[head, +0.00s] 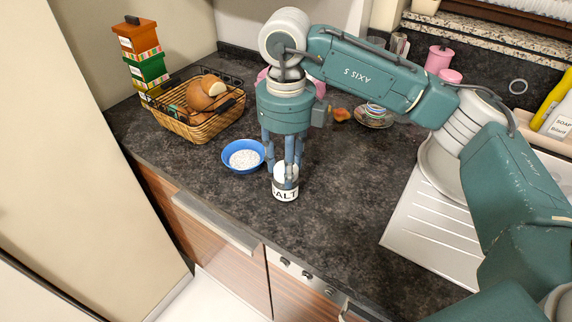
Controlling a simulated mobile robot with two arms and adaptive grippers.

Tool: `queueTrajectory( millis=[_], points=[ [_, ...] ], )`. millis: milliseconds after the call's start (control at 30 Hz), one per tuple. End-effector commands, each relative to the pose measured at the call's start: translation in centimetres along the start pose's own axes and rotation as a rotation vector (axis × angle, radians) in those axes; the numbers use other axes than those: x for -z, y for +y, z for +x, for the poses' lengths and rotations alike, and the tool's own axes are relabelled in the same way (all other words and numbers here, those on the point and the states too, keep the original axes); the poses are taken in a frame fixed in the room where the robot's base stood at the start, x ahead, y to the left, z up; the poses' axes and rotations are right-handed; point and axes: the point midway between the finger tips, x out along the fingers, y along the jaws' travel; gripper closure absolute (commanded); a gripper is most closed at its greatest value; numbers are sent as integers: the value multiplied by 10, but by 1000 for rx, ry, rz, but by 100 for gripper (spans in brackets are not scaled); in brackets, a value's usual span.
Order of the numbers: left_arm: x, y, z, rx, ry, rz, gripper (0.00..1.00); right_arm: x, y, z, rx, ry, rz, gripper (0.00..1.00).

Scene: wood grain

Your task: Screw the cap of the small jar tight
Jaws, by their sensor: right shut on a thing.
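The small jar (285,195) stands upright on the dark worktop, with "ALT" readable on its white label. Its light cap (286,172) shows between the fingers of my right gripper (285,175). The gripper points straight down from above and is shut on the cap. The fingers partly hide the cap and the jar's upper part, so I cannot tell how the cap sits on the thread. My left gripper is not in view.
A blue bowl of white grains (243,157) stands just left of the jar. A wicker basket with bread (190,127) and stacked orange and green boxes (140,50) are at the back left. A sink with drainer (425,235) is at right. The worktop's front edge is near; the middle front is clear.

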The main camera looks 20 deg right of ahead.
Motion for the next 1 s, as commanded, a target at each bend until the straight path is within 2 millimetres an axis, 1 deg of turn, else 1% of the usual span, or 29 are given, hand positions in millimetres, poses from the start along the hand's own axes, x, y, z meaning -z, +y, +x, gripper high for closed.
queueTrajectory(
  millis=[33, 133, 433, 600, 700, 1000],
  points=[
    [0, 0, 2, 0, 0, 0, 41, 4, 2, 6, -2, 16, 42, 95],
    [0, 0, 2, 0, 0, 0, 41, 4, 2, 6, -1, 17, 96, 95],
    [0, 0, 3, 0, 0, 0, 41, 4, 2, 6, -1, 16, 119, 95],
    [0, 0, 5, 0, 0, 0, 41, 3, 2, 6, -1, 16, 304, 95],
    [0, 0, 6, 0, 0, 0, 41, 3, 2, 6, -1, 16, 382, 95],
    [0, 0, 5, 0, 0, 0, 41, 3, 1, 5, -1, 15, 404, 95]
  ],
)
